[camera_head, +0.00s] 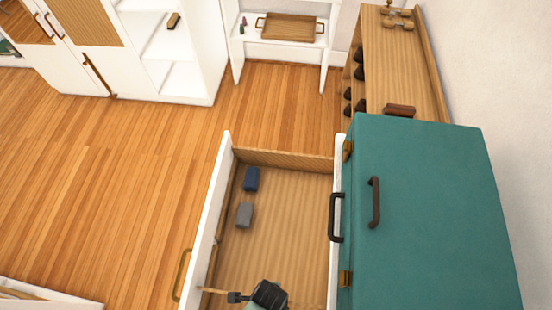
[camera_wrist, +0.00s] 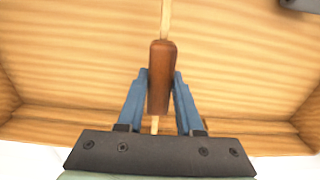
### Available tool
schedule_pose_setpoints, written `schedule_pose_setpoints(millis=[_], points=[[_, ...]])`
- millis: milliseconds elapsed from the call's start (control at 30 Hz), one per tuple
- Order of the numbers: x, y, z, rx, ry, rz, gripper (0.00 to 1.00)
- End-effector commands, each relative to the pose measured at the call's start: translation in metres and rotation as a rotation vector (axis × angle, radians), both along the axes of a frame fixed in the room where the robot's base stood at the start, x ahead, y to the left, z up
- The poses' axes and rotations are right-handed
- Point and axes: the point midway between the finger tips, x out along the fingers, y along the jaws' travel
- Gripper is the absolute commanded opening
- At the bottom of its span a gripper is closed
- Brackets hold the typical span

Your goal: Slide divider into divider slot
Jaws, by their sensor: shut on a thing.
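The divider (camera_head: 213,291) is a thin pale wooden strip over the lower left of the open drawer (camera_head: 290,230). In the wrist view it shows edge-on, with a brown grip (camera_wrist: 159,62) along its middle. My gripper (camera_head: 236,297) is shut on this brown grip, with a blue finger (camera_wrist: 160,82) on each side. The divider's left end is close to the drawer's white front panel (camera_head: 214,207). I cannot tell whether it touches the panel or sits in a slot. No divider slot can be made out clearly.
A blue block (camera_head: 251,179) and a grey block (camera_head: 244,215) lie in the drawer near its left side. A teal cabinet top (camera_head: 430,210) stands along the right. Open wooden floor (camera_head: 120,190) lies to the left. White shelves (camera_head: 180,60) stand at the back.

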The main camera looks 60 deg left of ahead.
Motion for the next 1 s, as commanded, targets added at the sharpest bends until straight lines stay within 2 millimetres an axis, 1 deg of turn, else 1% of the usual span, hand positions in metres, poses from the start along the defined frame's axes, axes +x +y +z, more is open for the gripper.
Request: schedule_pose_setpoints(millis=[1000], points=[[-0.054,-0.063,0.001,-0.002,0.001,-0.002,0.00]])
